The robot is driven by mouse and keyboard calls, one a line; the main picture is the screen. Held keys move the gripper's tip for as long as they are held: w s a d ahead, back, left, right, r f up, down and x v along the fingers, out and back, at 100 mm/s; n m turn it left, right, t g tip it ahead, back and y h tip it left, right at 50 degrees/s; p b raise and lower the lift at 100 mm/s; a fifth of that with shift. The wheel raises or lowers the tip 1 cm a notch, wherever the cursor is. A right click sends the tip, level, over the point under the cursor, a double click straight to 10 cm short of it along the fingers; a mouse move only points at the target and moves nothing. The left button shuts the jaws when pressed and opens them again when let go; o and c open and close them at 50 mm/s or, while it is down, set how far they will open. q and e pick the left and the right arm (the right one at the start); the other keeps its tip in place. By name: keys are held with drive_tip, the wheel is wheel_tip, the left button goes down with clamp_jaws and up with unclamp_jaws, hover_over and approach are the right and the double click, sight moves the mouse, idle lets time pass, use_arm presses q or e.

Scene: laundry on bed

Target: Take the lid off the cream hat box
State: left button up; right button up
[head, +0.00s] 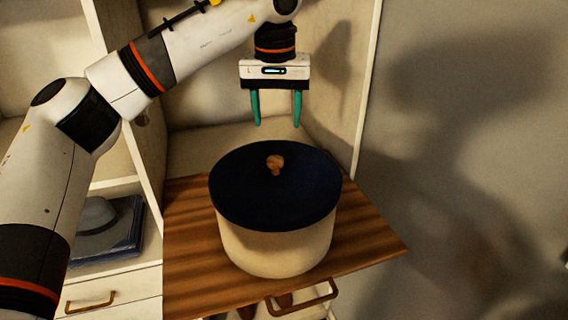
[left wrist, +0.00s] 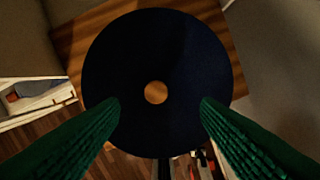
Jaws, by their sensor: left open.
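The cream hat box (head: 275,245) stands upright on a wooden board. Its dark navy lid (head: 245,195) sits on top, with a round wooden knob (head: 275,163) at the centre. My left gripper (head: 277,122) is open and empty, pointing down above the lid, apart from the knob. In the left wrist view the lid (left wrist: 190,60) lies below, and the knob (left wrist: 156,92) shows between the two green fingers (left wrist: 160,108). The box's cream wall is hidden under the lid in that view. My right gripper is not in view.
The wooden board (head: 190,270) juts out from a cream shelf unit, whose upright panel (head: 150,120) stands at left. A grey hat (head: 97,217) lies on dark blue folded items in a left compartment. A bare wall (head: 460,130) is at right.

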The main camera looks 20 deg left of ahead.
use_arm(q)
drive_tip(key=shift+a+f, duration=0.1)
drive_tip(key=shift+f, duration=0.3)
drive_tip(key=p, duration=0.2)
hover_over(275, 159)
drive_tip(key=s, duration=0.1)
wheel_tip(275, 159, down, 4)
drive_tip(key=shift+f, duration=0.2)
drive_tip(key=shift+w+f, duration=0.15)
drive_tip(key=shift+f, duration=0.2)
drive_tip(key=f, duration=0.1)
drive_tip(key=f+p, duration=0.2)
drive_tip(key=f, duration=0.1)
drive_tip(key=shift+w, duration=0.3)
drive_tip(key=shift+f, duration=0.4)
drive_tip(key=shift+w+f, duration=0.1)
drive_tip(key=shift+f, duration=0.05)
drive_tip(key=c, duration=1.1)
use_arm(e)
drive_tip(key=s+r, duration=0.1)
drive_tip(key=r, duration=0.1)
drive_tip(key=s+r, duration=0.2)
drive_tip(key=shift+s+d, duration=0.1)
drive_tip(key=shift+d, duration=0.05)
